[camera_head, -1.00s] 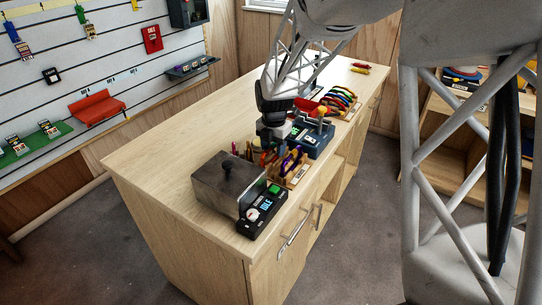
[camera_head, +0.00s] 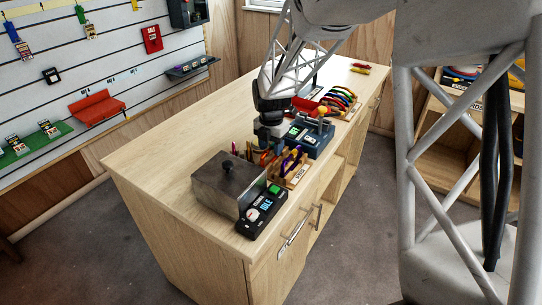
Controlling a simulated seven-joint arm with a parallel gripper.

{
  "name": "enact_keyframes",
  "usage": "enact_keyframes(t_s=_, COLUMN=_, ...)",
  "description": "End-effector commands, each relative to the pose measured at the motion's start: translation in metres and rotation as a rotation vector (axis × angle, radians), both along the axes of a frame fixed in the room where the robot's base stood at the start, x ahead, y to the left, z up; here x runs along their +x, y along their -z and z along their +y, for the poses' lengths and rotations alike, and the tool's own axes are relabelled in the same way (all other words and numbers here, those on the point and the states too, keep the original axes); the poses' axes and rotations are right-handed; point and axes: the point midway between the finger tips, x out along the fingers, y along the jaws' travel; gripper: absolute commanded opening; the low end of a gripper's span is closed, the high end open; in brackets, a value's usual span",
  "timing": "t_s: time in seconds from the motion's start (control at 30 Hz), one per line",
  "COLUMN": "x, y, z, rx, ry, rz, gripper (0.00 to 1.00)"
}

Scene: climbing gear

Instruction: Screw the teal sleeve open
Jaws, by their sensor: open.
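My gripper (camera_head: 266,150) hangs from my arm over the wooden counter (camera_head: 165,160), pointing down. It is beside the small wooden rack (camera_head: 296,168) of colourful gear and left of the dark blue device with a green screen (camera_head: 312,138). The fingers are small and dark here, and I see nothing held between them. I cannot make out the teal sleeve; it may be hidden behind my gripper or among the small gear.
A grey metal box with a knobbed lid (camera_head: 228,184) and a black unit reading IDLE (camera_head: 262,212) stand at the near end. Coloured curved pieces (camera_head: 341,100) stand farther back. The counter's left side is bare. A slatted display wall (camera_head: 100,60) is at left.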

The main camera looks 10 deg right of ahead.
Motion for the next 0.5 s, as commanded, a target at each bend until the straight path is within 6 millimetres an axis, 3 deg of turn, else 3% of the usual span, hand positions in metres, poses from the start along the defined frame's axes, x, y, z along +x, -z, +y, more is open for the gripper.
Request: enact_keyframes(t_s=0.5, x=0.0050, y=0.0003, z=0.0054, rx=0.000, ry=0.000, rz=0.000, gripper=0.47)
